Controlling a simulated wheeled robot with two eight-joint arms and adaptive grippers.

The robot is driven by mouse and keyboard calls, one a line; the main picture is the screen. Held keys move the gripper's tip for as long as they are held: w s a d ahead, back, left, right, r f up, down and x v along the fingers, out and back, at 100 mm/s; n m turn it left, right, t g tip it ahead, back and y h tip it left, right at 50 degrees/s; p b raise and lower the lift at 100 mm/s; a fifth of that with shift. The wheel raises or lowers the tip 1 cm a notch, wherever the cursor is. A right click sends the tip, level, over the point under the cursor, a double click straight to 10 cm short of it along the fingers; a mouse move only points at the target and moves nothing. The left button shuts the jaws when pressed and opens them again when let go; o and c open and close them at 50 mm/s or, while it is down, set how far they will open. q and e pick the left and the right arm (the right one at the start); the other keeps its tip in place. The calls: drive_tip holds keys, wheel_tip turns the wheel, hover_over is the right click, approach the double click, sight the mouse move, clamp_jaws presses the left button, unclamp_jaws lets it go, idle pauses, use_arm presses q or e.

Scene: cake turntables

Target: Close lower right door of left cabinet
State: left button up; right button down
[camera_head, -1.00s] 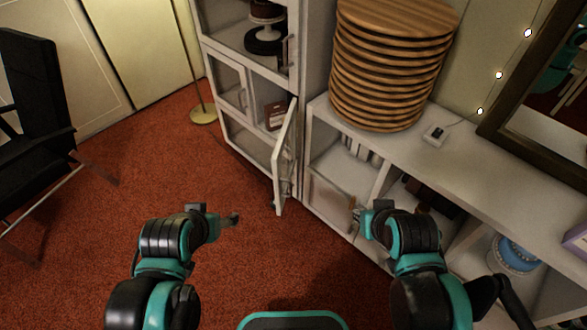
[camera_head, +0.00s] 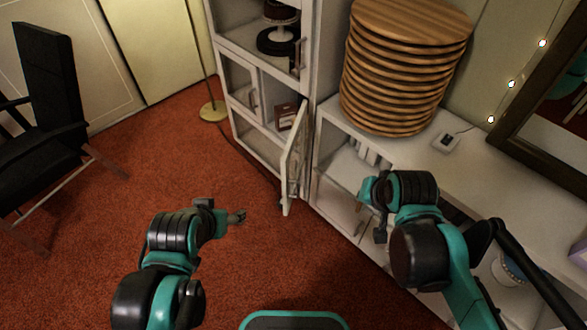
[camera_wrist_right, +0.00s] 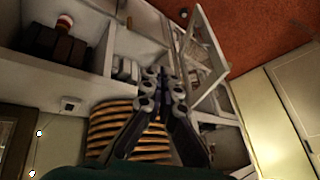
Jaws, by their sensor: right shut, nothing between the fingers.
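The left cabinet (camera_head: 235,70) is white with glass-paned doors and stands at the upper middle of the head view. Its lower right door (camera_head: 293,160) stands wide open, swung out over the floor. The open door also shows in the right wrist view (camera_wrist_right: 211,62), right of the fingers. My right gripper (camera_head: 362,196) is to the right of the door, in front of the low shelf unit, apart from the door. In the right wrist view its fingers (camera_wrist_right: 162,76) are together and empty. My left gripper (camera_head: 238,215) is over the carpet, left of the door; its fingers are too small to judge.
A low white shelf unit (camera_head: 470,175) adjoins the cabinet on the right, with a stack of round wooden boards (camera_head: 400,70) on top. A black chair (camera_head: 50,110) and a lamp base (camera_head: 213,111) stand at left. Red carpet before the cabinet is clear.

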drive_tip(key=w+a+m+g+y+p, duration=0.1)
drive_tip(key=w+a+m+g+p, duration=0.4)
drive_tip(key=w+m, duration=0.6)
drive_tip(key=w+a+f+m+b, duration=0.1)
drive_tip(key=w+a+f+m, duration=0.1)
drive_tip(key=w+a+f, duration=0.2)
drive_tip(key=w+a+f+m+b, duration=0.1)
drive_tip(key=w+a+f, duration=0.3)
drive_tip(key=f, duration=0.7)
drive_tip(key=w+a+f+m+y+b, duration=0.1)
drive_tip(key=w+a+f+m, duration=0.2)
drive_tip(key=f, duration=0.4)
drive_tip(key=shift+w+a+f, duration=0.2)
drive_tip(key=shift+w+a, duration=0.35)
drive_tip(key=shift+a, duration=0.45)
